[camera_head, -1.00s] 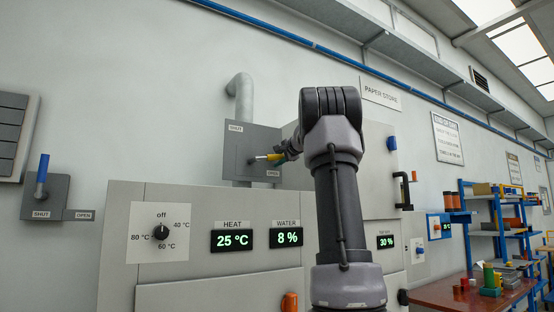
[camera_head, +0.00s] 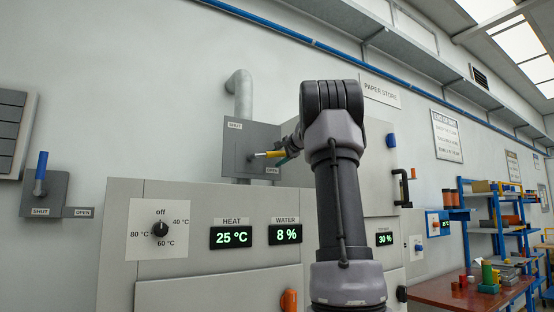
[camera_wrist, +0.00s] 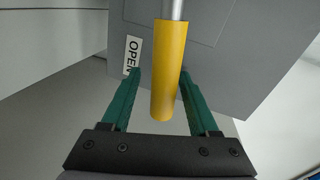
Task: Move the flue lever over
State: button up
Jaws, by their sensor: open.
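The flue lever has a yellow grip (camera_wrist: 170,75) on a silver rod, and it sticks out from a grey plate (camera_head: 238,140) at the foot of the flue pipe (camera_head: 241,95). In the head view its yellow grip (camera_head: 276,154) points right, between the SHUT label at the upper left and the OPEN label at the lower right. My gripper (camera_wrist: 160,85) has green fingers, open, one on each side of the yellow grip in the wrist view, with gaps visible. In the head view my arm hides much of the gripper.
A cabinet with a dial (camera_head: 160,229) and HEAT and WATER displays stands below the plate. A blue-handled lever (camera_head: 41,170) with SHUT and OPEN labels is on the wall at left. A PAPER STORE cabinet is behind my arm. A blue shelf (camera_head: 490,215) is at right.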

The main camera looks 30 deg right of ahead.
jog(key=s+r, duration=0.1)
jog(key=s, duration=0.8)
jog(key=shift+s+r, duration=0.3)
jog(key=shift+r, duration=0.1)
